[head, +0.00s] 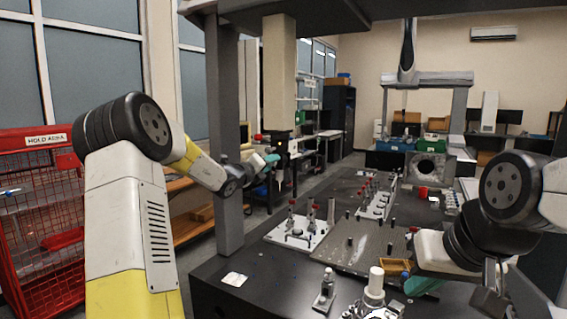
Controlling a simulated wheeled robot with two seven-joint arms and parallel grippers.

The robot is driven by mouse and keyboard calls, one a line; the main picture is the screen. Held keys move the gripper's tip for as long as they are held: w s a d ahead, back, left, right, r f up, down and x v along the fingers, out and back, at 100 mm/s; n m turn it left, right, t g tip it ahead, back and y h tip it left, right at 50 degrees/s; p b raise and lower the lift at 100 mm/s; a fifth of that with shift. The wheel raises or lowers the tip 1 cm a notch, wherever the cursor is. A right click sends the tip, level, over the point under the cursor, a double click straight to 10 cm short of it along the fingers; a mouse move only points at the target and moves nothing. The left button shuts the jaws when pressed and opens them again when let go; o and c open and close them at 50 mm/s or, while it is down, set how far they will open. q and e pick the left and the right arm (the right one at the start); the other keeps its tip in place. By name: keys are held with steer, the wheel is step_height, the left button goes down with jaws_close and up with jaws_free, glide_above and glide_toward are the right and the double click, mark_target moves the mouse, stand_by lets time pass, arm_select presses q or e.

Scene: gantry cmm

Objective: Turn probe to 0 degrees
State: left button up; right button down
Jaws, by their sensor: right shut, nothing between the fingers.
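The gantry's beige vertical column (279,70) hangs down left of centre. A small dark probe head (283,143) is at its lower end, with a red part beside it. The probe's angle is too small to read. My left gripper (271,160), with teal fingertips, is at the probe head's left side. I cannot tell whether it touches the probe or whether its fingers are apart. My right gripper (422,285), also teal-tipped, is shut and empty, low over the right front of the table.
The dark measuring table (225,272) carries a perforated plate (365,246), fixtures with red-tipped posts (291,218), a yellow tray (394,266) and a white-topped cylinder (376,280). A grey gantry post (226,130) stands beside my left forearm. A red cage (40,220) is at far left.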

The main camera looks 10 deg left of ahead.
arm_select(q)
steer(key=shift+s, duration=0.1)
steer(key=v, duration=0.6)
steer(key=shift+s, duration=0.4)
steer(key=s+d+r+m+g+h, duration=0.2)
steer(key=s+d+m+g+h, duration=0.25)
steer(key=s+d+m, duration=0.7)
steer(key=s+d+f+m+g+y, duration=0.25)
steer(key=s+d+m+g, duration=0.35)
steer(key=s+m, duration=0.75)
steer(key=s+a+f+m+y, duration=0.3)
steer(key=s+a+m, duration=0.1)
steer(key=s+m, duration=0.4)
steer(key=s+a+f+m+y, duration=0.3)
steer(key=s+a+f+m, duration=0.1)
steer(key=s+m, duration=0.4)
steer(key=shift+a+m, duration=0.35)
steer(key=shift+m, duration=0.35)
